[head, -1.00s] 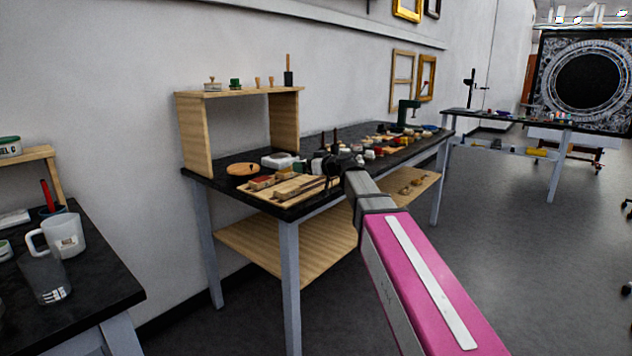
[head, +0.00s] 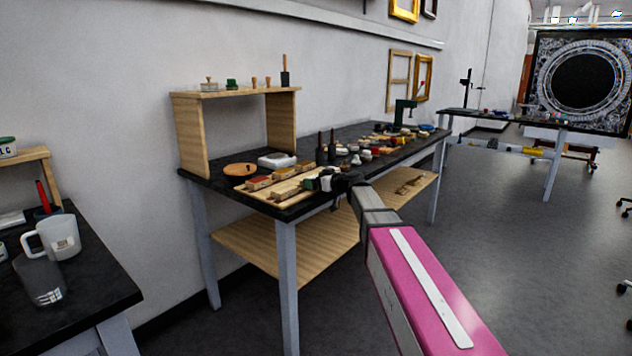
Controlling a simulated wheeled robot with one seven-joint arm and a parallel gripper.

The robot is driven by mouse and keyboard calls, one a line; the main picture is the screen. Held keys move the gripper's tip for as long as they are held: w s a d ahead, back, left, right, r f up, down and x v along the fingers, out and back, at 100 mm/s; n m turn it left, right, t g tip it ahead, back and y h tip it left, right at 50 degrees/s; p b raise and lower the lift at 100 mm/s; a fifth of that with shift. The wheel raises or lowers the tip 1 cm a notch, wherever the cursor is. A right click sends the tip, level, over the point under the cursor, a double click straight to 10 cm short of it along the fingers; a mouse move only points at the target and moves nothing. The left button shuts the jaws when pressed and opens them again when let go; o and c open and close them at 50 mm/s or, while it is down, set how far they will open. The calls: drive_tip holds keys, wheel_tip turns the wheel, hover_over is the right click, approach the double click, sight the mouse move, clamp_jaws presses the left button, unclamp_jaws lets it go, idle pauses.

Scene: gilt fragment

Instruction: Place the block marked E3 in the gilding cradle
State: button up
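My gripper (head: 330,182) is at the front edge of the black-topped workbench (head: 222,182), at the right end of a pale wooden tray (head: 268,198). It is small and dark in the head view, and its fingers cannot be made out as open or shut. A small green and white piece shows right at its tip; I cannot tell whether it is held. Small reddish and tan blocks (head: 258,183) lie on the tray. No E3 mark is readable on any of them. I cannot pick out the gilding cradle for certain among the small items on the bench.
A wooden shelf unit (head: 193,135) stands at the bench's back left. A round brown disc (head: 240,170) and a white dish (head: 277,160) lie behind the tray. Dark upright handles and many small pots crowd the bench to the right. A white mug (head: 60,238) stands on the left table.

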drive_tip(key=o, duration=0.6)
drive_tip(key=shift+f, duration=0.1)
